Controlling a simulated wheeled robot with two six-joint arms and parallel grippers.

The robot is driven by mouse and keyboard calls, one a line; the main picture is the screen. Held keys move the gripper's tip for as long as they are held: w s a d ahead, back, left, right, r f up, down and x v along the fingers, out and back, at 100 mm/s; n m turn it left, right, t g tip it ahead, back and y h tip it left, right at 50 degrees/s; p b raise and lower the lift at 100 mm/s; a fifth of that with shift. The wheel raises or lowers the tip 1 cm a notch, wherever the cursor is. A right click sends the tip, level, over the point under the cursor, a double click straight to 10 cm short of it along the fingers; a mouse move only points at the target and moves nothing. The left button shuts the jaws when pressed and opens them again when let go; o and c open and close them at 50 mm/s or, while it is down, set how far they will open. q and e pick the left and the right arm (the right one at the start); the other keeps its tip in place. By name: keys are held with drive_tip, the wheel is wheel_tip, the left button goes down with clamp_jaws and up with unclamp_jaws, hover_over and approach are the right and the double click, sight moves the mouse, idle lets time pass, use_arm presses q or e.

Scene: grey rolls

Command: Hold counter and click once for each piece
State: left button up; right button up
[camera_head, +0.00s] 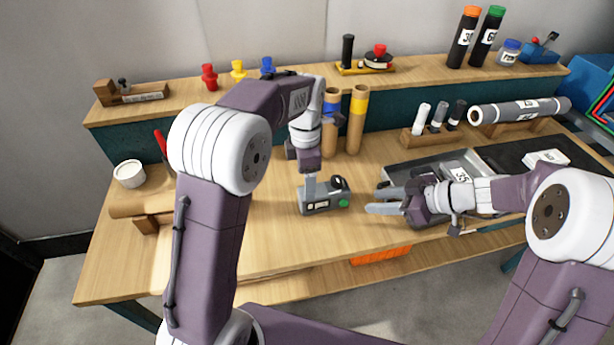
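The grey counter (317,204) with a small display, a green button and a dark knob stands on the middle of the wooden bench. My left gripper (309,186) points down at the left part of the counter, its fingertips at or just over the top. Whether it grips the counter cannot be told from here. My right gripper (383,199) lies to the right of the counter, pointing left at it. Its two fingers are apart with nothing between them. Red (209,77), yellow (238,69) and blue (267,66) pieces stand on the back shelf.
A grey tray (403,167) lies behind my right gripper. A grey roll (519,110) rests on a wooden stand at right. Cardboard tubes (356,120) stand behind the counter. A white cup (129,173) is at far left. The bench front before the counter is clear.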

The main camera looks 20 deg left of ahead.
sight(324, 197)
use_arm(q)
drive_tip(key=shift+w+d+n, duration=0.1)
drive_tip(key=shift+n, duration=0.3)
wheel_tip(324, 197, down, 9)
drive_tip(key=c, duration=1.5)
clamp_jaws()
use_arm(e)
drive_tip(key=shift+c, duration=0.9)
clamp_jaws()
